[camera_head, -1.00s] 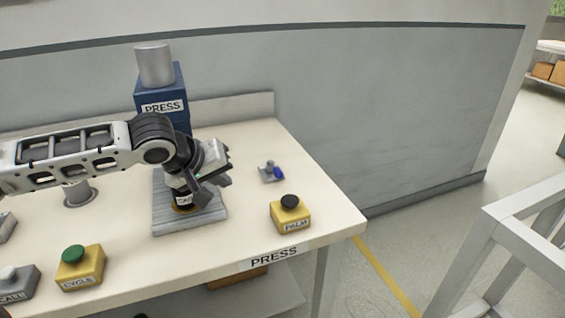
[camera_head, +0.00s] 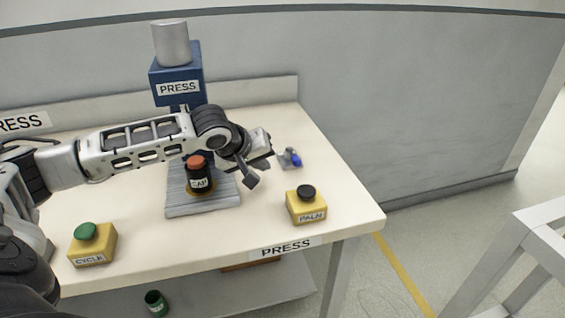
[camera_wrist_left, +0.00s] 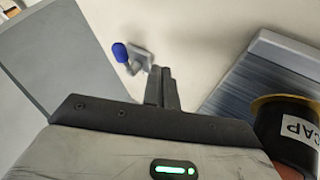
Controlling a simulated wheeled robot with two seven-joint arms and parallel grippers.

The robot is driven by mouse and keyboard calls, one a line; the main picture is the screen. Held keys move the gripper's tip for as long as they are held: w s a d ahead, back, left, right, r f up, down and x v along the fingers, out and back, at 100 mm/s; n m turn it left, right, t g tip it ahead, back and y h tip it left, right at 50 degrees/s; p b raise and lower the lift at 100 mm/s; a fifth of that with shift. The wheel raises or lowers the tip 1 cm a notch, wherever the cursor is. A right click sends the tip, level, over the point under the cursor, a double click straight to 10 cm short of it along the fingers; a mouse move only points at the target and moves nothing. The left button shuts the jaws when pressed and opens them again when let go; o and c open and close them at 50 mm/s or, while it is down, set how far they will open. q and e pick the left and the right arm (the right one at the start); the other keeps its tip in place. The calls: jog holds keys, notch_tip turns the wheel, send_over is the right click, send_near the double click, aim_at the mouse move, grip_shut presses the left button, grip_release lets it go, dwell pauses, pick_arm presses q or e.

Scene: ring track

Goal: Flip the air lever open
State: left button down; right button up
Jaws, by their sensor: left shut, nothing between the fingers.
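The air lever (camera_head: 291,157) is a small grey fitting with a blue handle on the table, right of the press. It also shows in the left wrist view (camera_wrist_left: 122,53), just beyond the fingertips, its blue end pointing to the upper left. My left gripper (camera_head: 262,166) is shut and empty, above the table between the press base and the lever. In the left wrist view its fingers (camera_wrist_left: 163,84) are together and look apart from the lever. My right gripper is not in view.
The blue press (camera_head: 178,80) stands behind my left arm. A black CAP part with an orange top (camera_head: 198,175) sits on the grey press base (camera_head: 190,208). Yellow PALM (camera_head: 306,206) and CYCLE (camera_head: 92,246) button boxes stand along the front. A green cup (camera_head: 156,303) is below.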

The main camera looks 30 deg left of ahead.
aim_at(293, 158)
pick_arm(q)
jog(key=shift+x, duration=1.15)
jog(key=w+d, duration=0.2)
jog(key=shift+w+d+r, duration=0.1)
jog(key=shift+w+r, duration=0.15)
jog(key=shift+w, duration=0.05)
jog(key=shift+w+d, duration=0.25)
jog(key=shift+w, duration=0.05)
